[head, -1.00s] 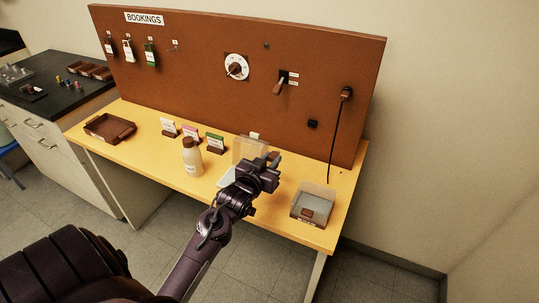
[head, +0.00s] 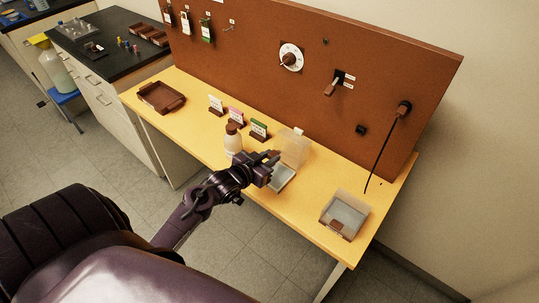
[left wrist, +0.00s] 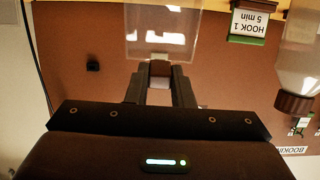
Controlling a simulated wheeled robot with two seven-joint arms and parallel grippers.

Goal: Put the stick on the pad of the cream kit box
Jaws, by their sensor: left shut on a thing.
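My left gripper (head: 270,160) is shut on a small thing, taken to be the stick. Only a little brown (head: 276,154) shows at the jaws in the head view. In the left wrist view a small pale and brown piece (left wrist: 159,70) sits between the fingertips. The gripper is above the table, just left of an open box with a clear raised lid (head: 293,147) and a cream tab. I take this as the cream kit box; its pale tray (head: 284,178) is partly hidden by the gripper. I cannot make out its pad. My right gripper is not in view.
A second clear-lidded box (head: 345,213) with a brown front piece stands at the right. A brown tray (head: 161,97) lies at the far left. The board (head: 350,60) rises behind.

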